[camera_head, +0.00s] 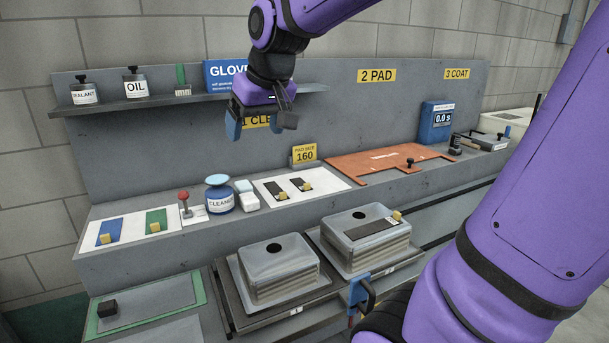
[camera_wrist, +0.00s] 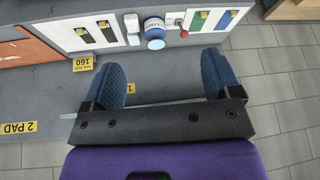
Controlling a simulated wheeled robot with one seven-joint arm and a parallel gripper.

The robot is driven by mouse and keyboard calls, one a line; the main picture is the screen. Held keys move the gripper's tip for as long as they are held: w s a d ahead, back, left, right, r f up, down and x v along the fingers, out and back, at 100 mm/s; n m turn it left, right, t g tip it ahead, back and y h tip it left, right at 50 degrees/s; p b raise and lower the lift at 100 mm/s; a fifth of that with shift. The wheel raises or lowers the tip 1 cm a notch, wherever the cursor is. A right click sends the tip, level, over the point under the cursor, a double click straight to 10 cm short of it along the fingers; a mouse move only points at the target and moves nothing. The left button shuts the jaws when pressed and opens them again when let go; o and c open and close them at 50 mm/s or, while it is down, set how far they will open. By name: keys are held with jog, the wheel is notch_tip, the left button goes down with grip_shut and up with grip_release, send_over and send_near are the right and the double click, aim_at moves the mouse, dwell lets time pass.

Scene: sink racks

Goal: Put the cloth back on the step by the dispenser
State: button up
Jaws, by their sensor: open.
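The dispenser (camera_head: 220,201) is a blue jar labelled CLEANER with a light blue top, standing upright on the grey step (camera_head: 130,262). It also shows in the wrist view (camera_wrist: 154,28). Just right of it in the head view lie two small pale folded pieces, one whitish-blue (camera_head: 243,186) and one white (camera_head: 249,202); they look like cloths, but I cannot tell which is the task's cloth. In the wrist view a pale piece (camera_wrist: 131,22) lies beside the dispenser. My gripper (camera_head: 261,124) is open and empty, high above the step in front of the back panel; its blue fingers (camera_wrist: 163,72) are wide apart.
A red-knobbed lever (camera_head: 184,202) stands left of the dispenser. A white pad board (camera_head: 322,183) and an orange template (camera_head: 385,166) lie to the right. Two grey sink-like blocks (camera_head: 279,272) (camera_head: 364,245) sit below. Bottles and a GLOVES box (camera_head: 226,74) stand on the shelf.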

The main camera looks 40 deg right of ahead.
jog(key=s+a+f, duration=0.1)
jog(key=s+f, duration=0.1)
jog(key=s, duration=0.6)
jog(key=s+a+f+n, duration=0.1)
jog(key=s+f, duration=0.1)
jog(key=s, duration=0.6)
jog(key=shift+a, duration=0.4)
